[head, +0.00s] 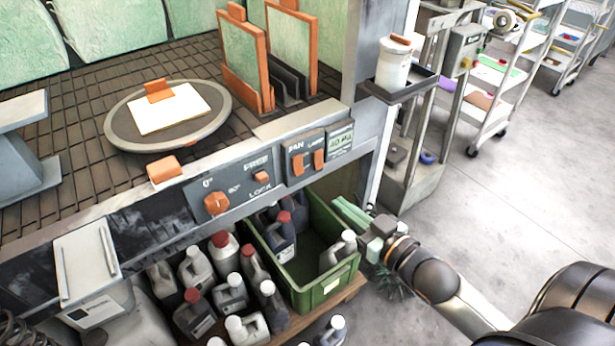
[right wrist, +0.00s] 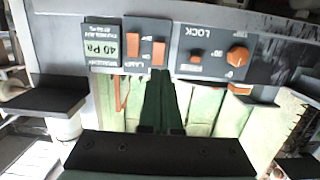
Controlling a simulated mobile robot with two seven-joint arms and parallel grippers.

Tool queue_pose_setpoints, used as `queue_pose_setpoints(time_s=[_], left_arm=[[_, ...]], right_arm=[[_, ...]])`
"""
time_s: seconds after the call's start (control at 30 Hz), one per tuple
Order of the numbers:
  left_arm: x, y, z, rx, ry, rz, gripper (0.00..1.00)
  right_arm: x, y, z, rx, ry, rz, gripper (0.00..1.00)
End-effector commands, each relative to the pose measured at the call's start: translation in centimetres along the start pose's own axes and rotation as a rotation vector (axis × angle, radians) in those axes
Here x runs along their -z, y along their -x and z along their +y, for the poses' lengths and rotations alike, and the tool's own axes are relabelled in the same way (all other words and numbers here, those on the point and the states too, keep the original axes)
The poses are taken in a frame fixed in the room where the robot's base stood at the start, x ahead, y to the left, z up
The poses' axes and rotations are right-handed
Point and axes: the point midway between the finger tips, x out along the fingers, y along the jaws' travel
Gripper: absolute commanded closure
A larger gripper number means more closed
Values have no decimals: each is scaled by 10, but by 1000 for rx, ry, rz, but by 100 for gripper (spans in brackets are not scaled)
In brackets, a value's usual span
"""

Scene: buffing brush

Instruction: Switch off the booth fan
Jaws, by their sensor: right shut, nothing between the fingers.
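The fan switch (head: 297,162) is an orange rocker under the label FAN on the dark panel of the booth front. The similar lamp switch (head: 319,158) sits to its right. The right wrist view is upside down; there the fan switch (right wrist: 158,53) is right of the lamp switch (right wrist: 133,60). My right gripper (head: 350,214) is below and right of the panel, near the green crate's right side. It is shut and empty, apart from the switches. In the right wrist view its fingers (right wrist: 160,105) point towards the panel. My left gripper is not seen.
A pressure display (head: 340,138) is right of the switches; an orange knob (head: 216,203) and lock switch (head: 261,177) are left. The green crate (head: 318,290) and several bottles stand below. A shelf with a white jar (head: 393,64) juts out at right.

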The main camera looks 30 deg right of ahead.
Motion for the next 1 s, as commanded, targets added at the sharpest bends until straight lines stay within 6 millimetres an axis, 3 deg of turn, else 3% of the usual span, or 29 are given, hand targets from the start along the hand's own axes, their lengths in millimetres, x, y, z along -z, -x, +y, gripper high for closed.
queue_pose_setpoints(time_s=[0.7,1.0], left_arm=[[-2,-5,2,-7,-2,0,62],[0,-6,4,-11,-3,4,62]], right_arm=[[1,-107,0,0,2,2,100],[0,-126,0,1,1,0,100]])
